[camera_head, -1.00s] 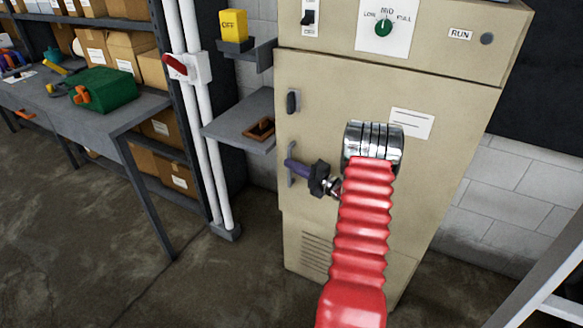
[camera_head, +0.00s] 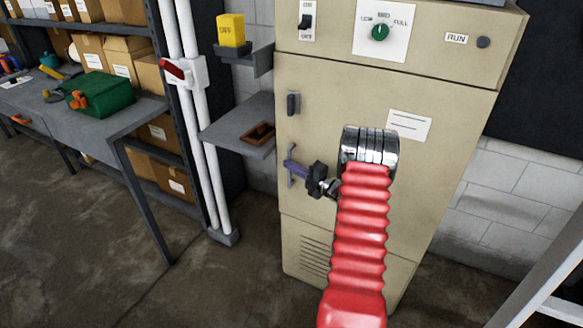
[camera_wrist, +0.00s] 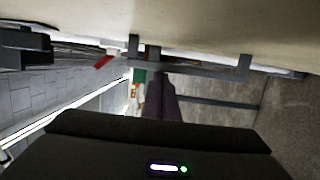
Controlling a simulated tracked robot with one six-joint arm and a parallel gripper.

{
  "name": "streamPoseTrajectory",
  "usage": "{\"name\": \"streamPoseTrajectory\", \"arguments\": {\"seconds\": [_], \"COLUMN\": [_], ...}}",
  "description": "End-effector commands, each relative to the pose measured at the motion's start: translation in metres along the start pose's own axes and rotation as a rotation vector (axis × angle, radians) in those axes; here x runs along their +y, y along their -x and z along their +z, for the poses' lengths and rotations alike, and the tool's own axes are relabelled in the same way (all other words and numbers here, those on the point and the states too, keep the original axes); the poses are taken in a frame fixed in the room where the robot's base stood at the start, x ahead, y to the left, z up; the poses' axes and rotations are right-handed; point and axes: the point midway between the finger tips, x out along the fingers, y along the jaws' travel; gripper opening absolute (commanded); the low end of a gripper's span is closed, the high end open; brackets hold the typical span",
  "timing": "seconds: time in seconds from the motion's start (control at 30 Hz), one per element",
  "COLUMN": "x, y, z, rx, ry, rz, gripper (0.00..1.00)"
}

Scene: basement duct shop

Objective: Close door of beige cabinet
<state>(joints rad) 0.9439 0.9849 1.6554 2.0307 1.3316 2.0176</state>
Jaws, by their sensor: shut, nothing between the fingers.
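The beige cabinet (camera_head: 440,200) stands upright in the middle of the head view. Its door (camera_head: 335,110) looks flush with the front or nearly so; I cannot tell if a small gap remains. A grey bar handle (camera_head: 290,177) is on the door's left side, below a dark latch (camera_head: 293,103). My gripper (camera_head: 295,167) is shut and empty, its purple fingers across the handle. In the wrist view the fingers (camera_wrist: 163,97) are close to the handle bar (camera_wrist: 200,69), beside the beige door face (camera_wrist: 210,30). Whether they touch is unclear. My red arm hides part of the door.
A small grey shelf (camera_head: 225,132) with a brown tray (camera_head: 260,134) is left of the cabinet. White pipes (camera_head: 204,140) with a red-handled switch (camera_head: 174,69) stand beyond it. A workbench (camera_head: 75,120) holds a green case (camera_head: 100,92). Concrete floor (camera_head: 190,285) is open in front.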

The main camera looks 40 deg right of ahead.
Motion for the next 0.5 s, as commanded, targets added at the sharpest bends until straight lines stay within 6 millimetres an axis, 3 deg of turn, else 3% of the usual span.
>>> {"name": "streamPoseTrajectory", "arguments": {"seconds": [0.07,0.3,0.5], "x": [0.003,0.001,0.000], "y": [0.003,0.006,0.039], "z": [0.002,-0.037,-0.036], "rx": [-0.018,0.010,0.009], "ry": [0.005,-0.001,0.000], "rz": [0.002,0.003,0.003], "gripper": [0.00,0.00,0.00]}}
